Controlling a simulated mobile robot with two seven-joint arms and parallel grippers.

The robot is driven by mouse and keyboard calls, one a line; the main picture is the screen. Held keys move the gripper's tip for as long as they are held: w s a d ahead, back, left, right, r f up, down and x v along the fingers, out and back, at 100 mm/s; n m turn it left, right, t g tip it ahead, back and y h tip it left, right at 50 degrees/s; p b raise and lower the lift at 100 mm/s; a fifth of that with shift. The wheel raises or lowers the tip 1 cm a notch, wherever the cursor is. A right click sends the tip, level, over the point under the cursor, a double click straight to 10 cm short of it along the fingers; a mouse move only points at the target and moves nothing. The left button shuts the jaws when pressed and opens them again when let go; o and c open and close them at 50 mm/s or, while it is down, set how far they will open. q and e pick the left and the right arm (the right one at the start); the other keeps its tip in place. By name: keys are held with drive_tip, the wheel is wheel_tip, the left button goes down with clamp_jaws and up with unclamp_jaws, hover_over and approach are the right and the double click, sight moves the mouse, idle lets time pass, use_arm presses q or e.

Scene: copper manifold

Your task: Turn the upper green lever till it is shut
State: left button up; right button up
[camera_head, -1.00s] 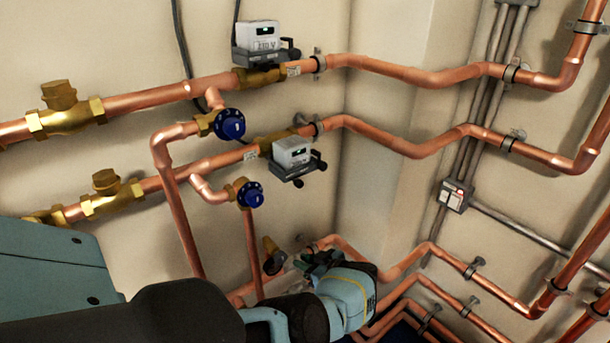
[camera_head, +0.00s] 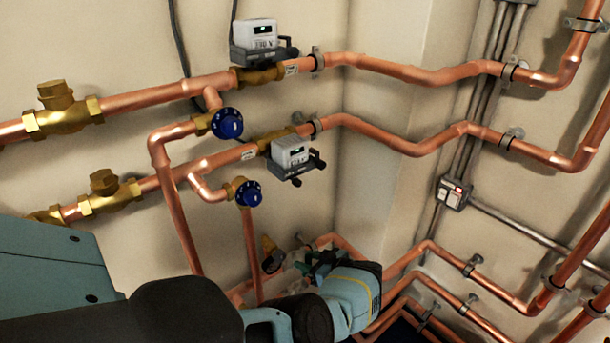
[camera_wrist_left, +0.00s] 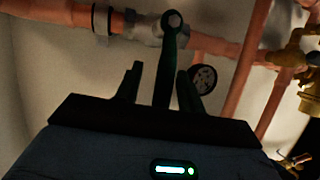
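A dark green lever (camera_wrist_left: 170,58) shows in the left wrist view. Its round pivot end sits at a metal valve (camera_wrist_left: 143,27) on a copper pipe, and its arm runs down toward my gripper. My left gripper (camera_wrist_left: 158,88) has its two dark fingers on either side of the lever, with a gap visible at least on the left side. It looks open around the lever. In the head view the left gripper (camera_head: 322,264) is at the low pipes, and its wrist hides most of the valve there. I cannot make out a second green lever. My right gripper is not in view.
A round gauge (camera_wrist_left: 204,78) is close to the right finger; it also shows in the head view (camera_head: 271,262). Copper pipes run along the wall, with blue handwheels (camera_head: 227,123) and grey meters (camera_head: 290,152) above my arm. Lower pipes (camera_head: 437,297) lie to the right.

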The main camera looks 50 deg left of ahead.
use_arm(q)
drive_tip(key=v, duration=0.6)
drive_tip(key=shift+d, duration=0.15)
drive_tip(key=shift+w, duration=0.1)
idle(0.3)
